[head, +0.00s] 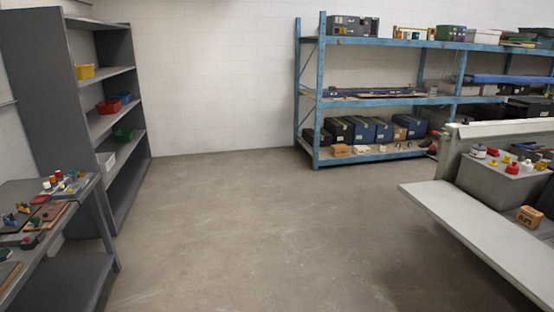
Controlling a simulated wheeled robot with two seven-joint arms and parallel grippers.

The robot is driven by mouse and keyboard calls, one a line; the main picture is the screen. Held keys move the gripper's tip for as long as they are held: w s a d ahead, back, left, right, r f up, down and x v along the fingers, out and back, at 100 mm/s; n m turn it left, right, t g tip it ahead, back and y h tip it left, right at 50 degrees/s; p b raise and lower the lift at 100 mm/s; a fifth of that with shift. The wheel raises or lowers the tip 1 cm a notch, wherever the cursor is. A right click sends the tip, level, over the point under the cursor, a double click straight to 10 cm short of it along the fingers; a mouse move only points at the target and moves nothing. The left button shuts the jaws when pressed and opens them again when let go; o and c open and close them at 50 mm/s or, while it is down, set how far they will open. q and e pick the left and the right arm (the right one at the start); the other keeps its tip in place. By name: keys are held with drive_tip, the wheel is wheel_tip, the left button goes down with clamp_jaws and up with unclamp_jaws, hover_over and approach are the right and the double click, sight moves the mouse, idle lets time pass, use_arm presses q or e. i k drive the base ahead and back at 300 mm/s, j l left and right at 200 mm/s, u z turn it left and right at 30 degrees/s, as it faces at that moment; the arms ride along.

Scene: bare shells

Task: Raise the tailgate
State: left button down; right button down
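A flat, light grey panel (465,230) that looks like the tailgate lies about level at the right. It juts out toward the open floor, and its right part is cut off by the picture's edge. Behind it stands a pale grey body with a raised wall (500,129) along the far side. A grey box (495,180) with small red, yellow and white items on top sits at the panel's inner side. A small tan block (529,216) is at the panel's inner edge; I cannot tell whether it rests on the panel. Neither of my grippers is in view.
A dark grey shelf unit (130,70) with coloured bins stands at the left. A grey table (85,208) with small parts is at the near left. A blue rack (316,100) with boxes lines the back wall. The concrete floor (240,220) between is clear.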

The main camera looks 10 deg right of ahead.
sight(527, 262)
drive_tip(key=i+z, duration=0.3)
drive_tip(key=i, duration=0.25)
drive_tip(key=i+j+z, duration=0.1)
drive_tip(key=i+z, duration=0.15)
drive_tip(key=i, duration=0.3)
drive_tip(key=i+j+z, duration=0.3)
drive_tip(key=i, duration=0.25)
drive_tip(key=i+l+z, duration=0.25)
drive_tip(key=z, duration=0.2)
drive_tip(key=i+z, duration=0.95)
drive_tip(key=i+j+z, duration=0.15)
drive_tip(key=i+z, duration=0.15)
drive_tip(key=z, duration=0.15)
drive_tip(key=i+z, duration=0.35)
drive_tip(key=i, duration=0.15)
drive_tip(key=i+j+z, duration=0.25)
drive_tip(key=i+z, duration=0.15)
drive_tip(key=i, duration=0.1)
